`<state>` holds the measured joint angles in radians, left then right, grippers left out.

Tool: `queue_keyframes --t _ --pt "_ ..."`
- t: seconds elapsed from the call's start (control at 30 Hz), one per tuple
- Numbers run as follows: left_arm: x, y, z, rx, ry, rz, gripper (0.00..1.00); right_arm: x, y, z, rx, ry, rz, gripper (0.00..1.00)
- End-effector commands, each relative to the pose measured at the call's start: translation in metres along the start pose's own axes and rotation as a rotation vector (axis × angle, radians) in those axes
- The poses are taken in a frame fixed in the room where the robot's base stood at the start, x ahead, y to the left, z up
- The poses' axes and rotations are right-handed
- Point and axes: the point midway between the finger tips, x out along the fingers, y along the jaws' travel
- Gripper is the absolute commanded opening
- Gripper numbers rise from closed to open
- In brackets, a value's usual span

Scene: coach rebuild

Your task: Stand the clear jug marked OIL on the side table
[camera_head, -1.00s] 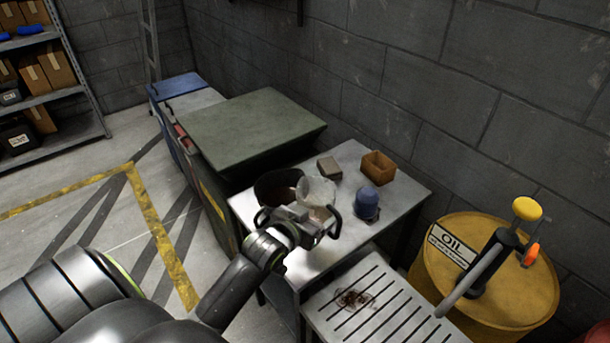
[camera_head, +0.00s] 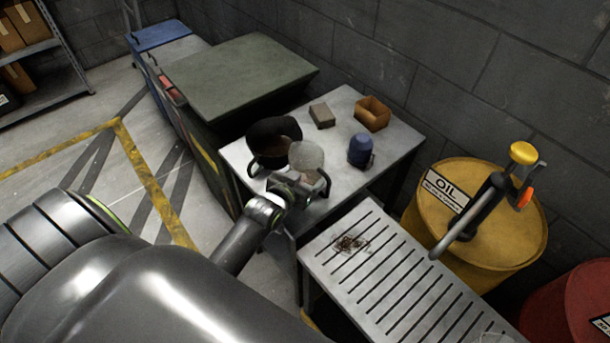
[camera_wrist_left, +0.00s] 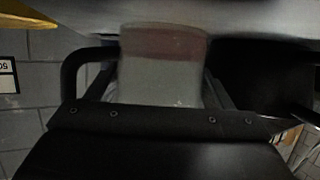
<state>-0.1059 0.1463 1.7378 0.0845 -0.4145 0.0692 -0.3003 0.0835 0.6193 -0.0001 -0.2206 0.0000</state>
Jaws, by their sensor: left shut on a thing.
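A clear, cloudy jug (camera_head: 306,156) is held in my left gripper (camera_head: 303,183), over the near part of the grey metal table (camera_head: 337,118). The jug also shows in the left wrist view (camera_wrist_left: 160,65), between the two dark fingers, with a reddish band across it. I cannot read an OIL mark on it. The gripper is shut on the jug. Whether its base touches the tabletop is hidden. My right gripper is not in view.
A black tub (camera_head: 273,137) stands close behind the jug. A blue canister (camera_head: 360,150), a grey block (camera_head: 322,115) and an orange-brown bin (camera_head: 372,113) also stand on the table. A slotted grate bench (camera_head: 385,275) is in front. A yellow OIL drum (camera_head: 500,225) stands right.

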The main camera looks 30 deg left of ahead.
Motion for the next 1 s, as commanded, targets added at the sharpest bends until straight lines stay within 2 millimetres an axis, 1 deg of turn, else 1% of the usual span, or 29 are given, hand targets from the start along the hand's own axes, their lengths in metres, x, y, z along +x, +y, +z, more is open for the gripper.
queue_keyframes --t 0.2,0.33,0.37,0.5,0.77,0.87,1.0 --pt "0.000 0.000 -0.001 0.000 0.002 0.000 0.42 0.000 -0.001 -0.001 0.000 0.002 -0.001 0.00" --pt "0.001 0.000 0.003 0.001 0.002 0.000 0.42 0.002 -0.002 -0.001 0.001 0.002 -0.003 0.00" --pt "0.001 0.000 0.003 0.001 0.001 0.000 0.77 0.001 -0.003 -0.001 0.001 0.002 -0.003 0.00" --pt "0.001 0.000 0.002 0.001 0.001 0.000 0.96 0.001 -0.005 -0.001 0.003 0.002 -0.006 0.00" --pt "0.001 0.000 0.002 0.001 0.001 0.000 0.96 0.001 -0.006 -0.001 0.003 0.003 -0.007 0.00" --pt "-0.001 0.000 -0.002 0.001 0.001 0.000 0.96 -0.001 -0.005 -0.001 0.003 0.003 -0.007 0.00" --pt "-0.016 0.000 0.000 0.001 0.001 0.000 0.96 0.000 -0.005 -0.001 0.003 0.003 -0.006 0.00"
